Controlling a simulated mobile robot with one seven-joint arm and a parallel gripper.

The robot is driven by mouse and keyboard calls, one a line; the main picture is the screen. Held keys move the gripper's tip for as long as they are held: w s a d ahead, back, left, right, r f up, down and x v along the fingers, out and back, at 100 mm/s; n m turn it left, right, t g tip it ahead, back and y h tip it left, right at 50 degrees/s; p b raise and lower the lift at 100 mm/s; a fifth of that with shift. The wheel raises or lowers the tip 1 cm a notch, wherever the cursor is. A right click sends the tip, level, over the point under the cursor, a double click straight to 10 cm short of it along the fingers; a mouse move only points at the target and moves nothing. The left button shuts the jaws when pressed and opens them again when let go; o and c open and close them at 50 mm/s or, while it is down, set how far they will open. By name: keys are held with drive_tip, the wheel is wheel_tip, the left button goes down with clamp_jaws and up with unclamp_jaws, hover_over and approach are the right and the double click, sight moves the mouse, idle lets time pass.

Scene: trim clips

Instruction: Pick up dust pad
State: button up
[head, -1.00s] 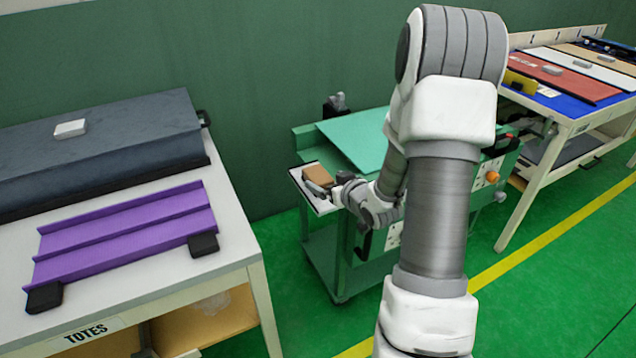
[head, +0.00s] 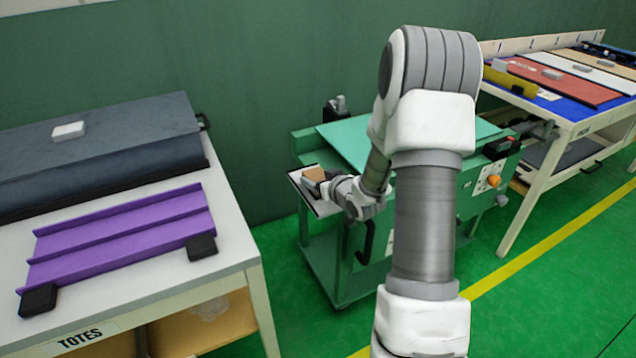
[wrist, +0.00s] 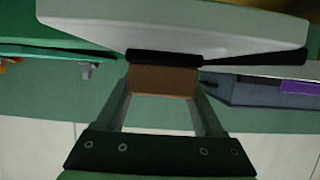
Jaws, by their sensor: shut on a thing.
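The dust pad appears as a brown block (head: 314,173) at the small white side tray (head: 325,208) on the left end of the green cart. My gripper (head: 316,185) is shut on the pad. In the wrist view the pad (wrist: 162,80) sits between the two fingers (wrist: 162,100), with a dark strip along its upper edge. I cannot tell whether the pad still touches the tray. The gripper hides part of the pad and tray.
The green cart (head: 350,140) stands against the green wall. At left is a table (head: 150,250) with a purple channelled piece (head: 120,235) and a dark slab (head: 100,150). At right is a bench (head: 570,120) with coloured panels.

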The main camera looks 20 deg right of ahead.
drive_tip(key=c, duration=0.5)
drive_tip(key=shift+r, duration=0.55)
drive_tip(key=r, duration=0.1)
drive_tip(key=r+p, duration=0.2)
drive_tip(key=r, duration=0.1)
drive_tip(key=shift+s+d, duration=0.25)
drive_tip(key=shift+s, duration=0.05)
drive_tip(key=s+d+r+p, duration=0.4)
drive_tip(key=s+d+r, duration=0.2)
drive_tip(key=s, duration=0.3)
approach(321, 177)
drive_tip(key=w+a+r, duration=0.4)
drive_tip(key=w+a, duration=0.1)
drive_tip(key=a, duration=0.2)
drive_tip(key=s+a+f, duration=0.1)
drive_tip(key=a+f, duration=0.4)
drive_tip(key=a, duration=0.6)
wheel_tip(321, 177, up, 16)
drive_tip(key=p, duration=1.6)
drive_tip(key=shift+d, duration=0.15)
